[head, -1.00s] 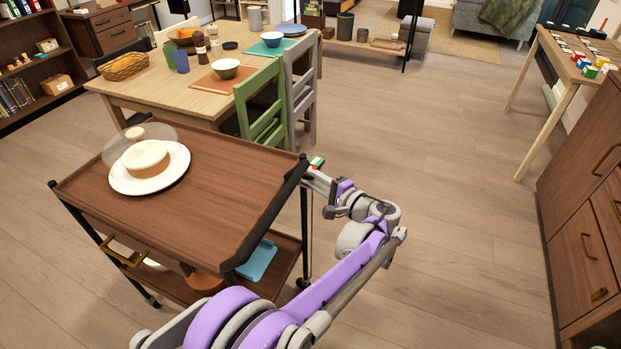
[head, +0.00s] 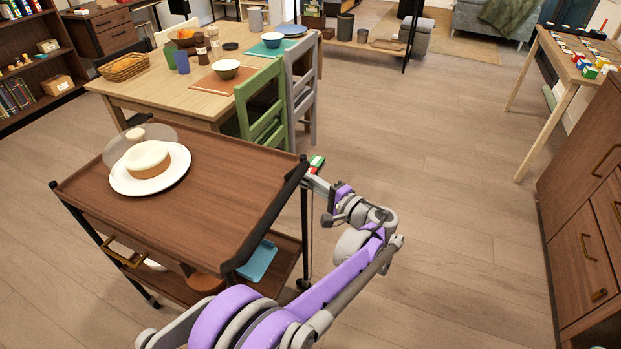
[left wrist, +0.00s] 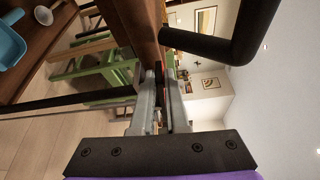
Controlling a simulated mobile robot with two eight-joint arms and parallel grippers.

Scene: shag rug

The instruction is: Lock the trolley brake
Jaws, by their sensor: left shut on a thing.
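The trolley (head: 215,190) is a two-tier brown cart with a black handle bar along its right end. A small red, green and white piece (head: 317,162), which looks like the brake control, sits just outside the far right corner. My left gripper (head: 308,182) is at that corner, just below this piece. In the left wrist view the two grey fingers (left wrist: 163,100) are closed around a thin part with red on it, beside the trolley's edge (left wrist: 140,30). The fingers hide most of it, and I cannot tell its position. My right gripper is not in view.
A white plate (head: 178,176) with a cake and a clear dome (head: 125,140) stands on the trolley top. A blue tray (head: 258,262) is on the lower shelf. A green chair (head: 262,115) and dining table (head: 150,88) stand behind. The floor to the right is clear.

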